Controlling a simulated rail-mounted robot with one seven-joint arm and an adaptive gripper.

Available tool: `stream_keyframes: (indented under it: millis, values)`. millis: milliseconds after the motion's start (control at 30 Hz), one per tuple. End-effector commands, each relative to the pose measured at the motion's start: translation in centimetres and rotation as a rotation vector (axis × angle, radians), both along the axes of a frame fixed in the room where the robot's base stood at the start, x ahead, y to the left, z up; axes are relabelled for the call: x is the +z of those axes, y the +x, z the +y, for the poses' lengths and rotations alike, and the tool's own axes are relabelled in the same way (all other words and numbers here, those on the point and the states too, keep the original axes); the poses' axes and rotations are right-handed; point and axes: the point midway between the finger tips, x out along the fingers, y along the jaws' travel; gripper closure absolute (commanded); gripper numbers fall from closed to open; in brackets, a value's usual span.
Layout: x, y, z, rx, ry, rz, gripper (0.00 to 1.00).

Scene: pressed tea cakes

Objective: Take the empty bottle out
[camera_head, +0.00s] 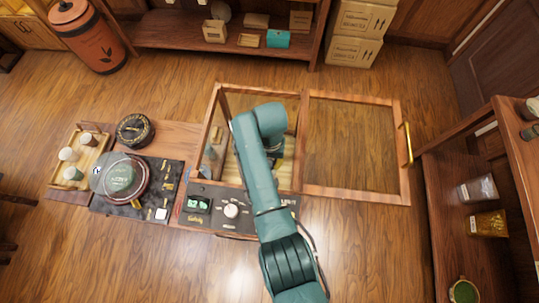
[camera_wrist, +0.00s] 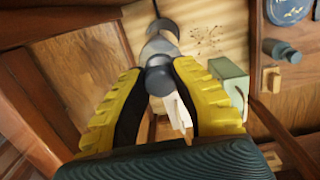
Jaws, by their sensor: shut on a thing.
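In the wrist view, the yellow, black-lined fingers of my gripper (camera_wrist: 158,72) are shut on a grey, rounded, bottle-like thing (camera_wrist: 160,47). It looks like the bottle, but its lower part is hidden and I cannot tell whether it is empty. In the head view, my arm reaches into a wooden-framed glass case (camera_head: 220,92), and my gripper is hidden behind the arm. The case's glazed door or lid (camera_head: 352,193) lies open to the right, with a brass handle (camera_head: 408,143) at its edge.
A pale green block-like thing (camera_wrist: 229,80) stands close to the right finger in the wrist view. A control panel with a white knob (camera_head: 231,211) is in front of the case. Tea ware and a dark slate (camera_head: 125,208) lie left. A shelf stands right.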

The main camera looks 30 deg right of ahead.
Motion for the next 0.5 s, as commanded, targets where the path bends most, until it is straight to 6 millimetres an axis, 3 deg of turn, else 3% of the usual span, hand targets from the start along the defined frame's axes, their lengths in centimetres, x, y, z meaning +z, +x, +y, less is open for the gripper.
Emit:
stream_keyframes:
  millis: [33,500]
  values:
    - [1.8,0.0,0.0,0.0,0.0,0.0,1.0]
    - [9.5,0.0,0.0,0.0,0.0,0.0,1.0]
